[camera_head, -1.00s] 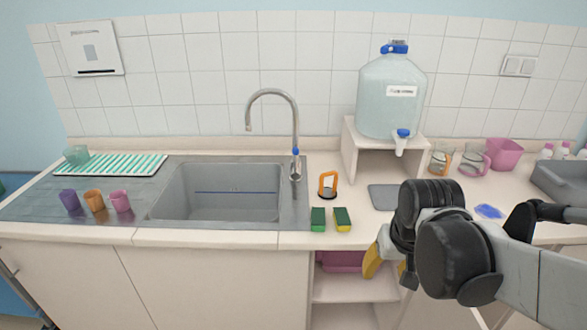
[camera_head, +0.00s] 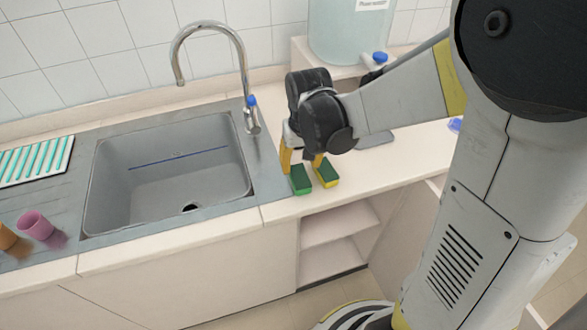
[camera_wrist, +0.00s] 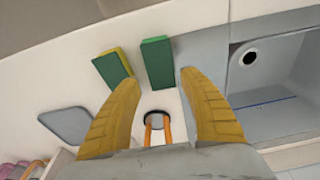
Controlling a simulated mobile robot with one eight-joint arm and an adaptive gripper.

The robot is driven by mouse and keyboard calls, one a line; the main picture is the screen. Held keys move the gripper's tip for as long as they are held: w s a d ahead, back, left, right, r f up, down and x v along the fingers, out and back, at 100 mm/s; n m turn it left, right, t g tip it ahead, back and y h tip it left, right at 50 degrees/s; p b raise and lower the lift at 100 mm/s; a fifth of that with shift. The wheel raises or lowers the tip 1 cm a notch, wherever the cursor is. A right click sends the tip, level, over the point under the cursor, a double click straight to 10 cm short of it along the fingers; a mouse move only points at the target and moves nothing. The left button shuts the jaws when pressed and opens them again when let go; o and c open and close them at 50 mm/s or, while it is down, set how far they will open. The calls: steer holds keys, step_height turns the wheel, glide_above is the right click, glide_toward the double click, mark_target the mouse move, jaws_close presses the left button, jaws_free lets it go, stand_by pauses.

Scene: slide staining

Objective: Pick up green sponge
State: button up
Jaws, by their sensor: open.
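A green sponge (camera_head: 300,179) lies on the counter just right of the sink, and it also shows in the wrist view (camera_wrist: 157,63). A second sponge (camera_head: 327,174), green with a yellow layer, lies close beside it; in the wrist view it is on the left (camera_wrist: 112,68). My gripper (camera_head: 301,166) is open and empty above the counter, with its yellow fingers down at the sponges in the head view. In the wrist view the fingertips (camera_wrist: 155,78) are apart, with the green sponge ahead of the gap between them. The height of the fingertips above the counter is hard to tell.
The sink (camera_head: 165,180) lies left of the sponges, with the faucet (camera_head: 243,70) behind it. An orange-handled item (camera_wrist: 157,128) stands between my fingers in the wrist view. A grey pad (camera_wrist: 68,125) lies nearby. Cups (camera_head: 38,226) stand at the far left.

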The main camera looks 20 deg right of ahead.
mark_target(300, 176)
steer(key=shift+s+a+f+b, duration=0.1)
steer(key=shift+f+b, duration=0.6)
steer(key=shift+f, duration=0.7)
steer(key=shift+s+f+b, duration=0.1)
steer(key=shift+f+b, duration=0.55)
steer(key=shift+f, duration=0.7)
steer(key=shift+f+b, duration=0.25)
steer(key=shift+b, duration=0.05)
steer(key=c, duration=0.6)
